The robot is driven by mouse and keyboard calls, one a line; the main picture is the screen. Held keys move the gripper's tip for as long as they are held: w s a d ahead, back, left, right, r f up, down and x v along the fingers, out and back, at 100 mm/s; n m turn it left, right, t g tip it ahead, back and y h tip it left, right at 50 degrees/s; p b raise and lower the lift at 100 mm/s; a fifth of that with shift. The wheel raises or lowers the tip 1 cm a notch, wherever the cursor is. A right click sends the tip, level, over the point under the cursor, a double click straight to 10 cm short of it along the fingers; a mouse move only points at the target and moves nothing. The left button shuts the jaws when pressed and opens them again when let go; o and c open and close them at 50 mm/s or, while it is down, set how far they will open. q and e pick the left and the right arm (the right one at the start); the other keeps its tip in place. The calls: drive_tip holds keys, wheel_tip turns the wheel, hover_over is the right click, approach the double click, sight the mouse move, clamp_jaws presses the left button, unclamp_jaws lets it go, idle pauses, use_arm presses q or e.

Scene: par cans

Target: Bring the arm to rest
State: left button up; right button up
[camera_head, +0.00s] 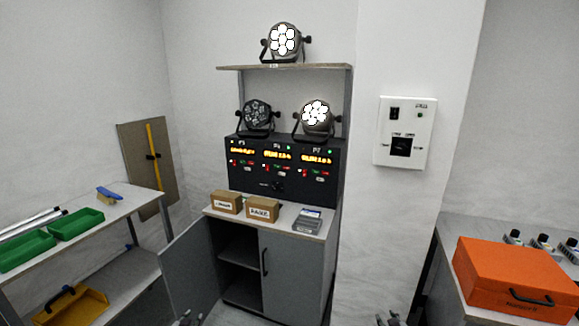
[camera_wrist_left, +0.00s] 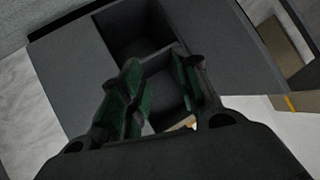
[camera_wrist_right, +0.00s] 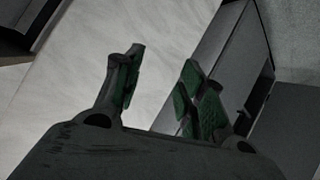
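My left gripper (camera_head: 187,319) shows only its fingertips at the bottom edge of the head view, in front of the grey cabinet. In the left wrist view its two green-padded fingers (camera_wrist_left: 152,95) are apart with nothing between them. My right gripper (camera_head: 389,319) also shows only its tips at the bottom edge, in front of the white wall. In the right wrist view its fingers (camera_wrist_right: 157,88) are apart and empty. Neither gripper touches anything that I can see.
The grey cabinet (camera_head: 288,268) has its left door (camera_head: 190,268) swung open. Boxes (camera_head: 263,209) and par cans (camera_head: 317,116) stand above it. A workbench with green trays (camera_head: 76,223) is at left. An orange case (camera_head: 510,280) sits on a table at right. A switch box (camera_head: 404,132) hangs between.

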use_arm(q)
drive_tip(key=s+d+f+g, duration=0.2)
drive_tip(key=s+f+g, duration=0.3)
drive_tip(key=s+f, duration=1.9)
use_arm(e)
drive_tip(key=s+a+f+g, duration=0.2)
drive_tip(key=s+f+g, duration=0.3)
drive_tip(key=s+f, duration=1.9)
use_arm(q)
drive_tip(key=s+d+f+g, duration=0.1)
drive_tip(key=s+f, duration=0.2)
drive_tip(key=s, duration=0.8)
drive_tip(key=s+d+f+g, duration=0.1)
drive_tip(key=s+f, duration=0.3)
drive_tip(key=s, duration=0.8)
drive_tip(key=s+d+f+g, duration=0.1)
drive_tip(key=s+f+g, duration=0.2)
drive_tip(key=s, duration=0.9)
drive_tip(key=shift+f, duration=0.2)
use_arm(e)
drive_tip(key=s+a+f+g, duration=0.1)
drive_tip(key=s+f, duration=0.2)
drive_tip(key=s, duration=0.8)
drive_tip(key=s+a+f+g, duration=0.1)
drive_tip(key=s+f, duration=0.3)
drive_tip(key=s, duration=0.8)
drive_tip(key=s+a+f+g, duration=0.1)
drive_tip(key=s+f+g, duration=0.2)
drive_tip(key=s, duration=0.9)
drive_tip(key=shift+f, duration=0.2)
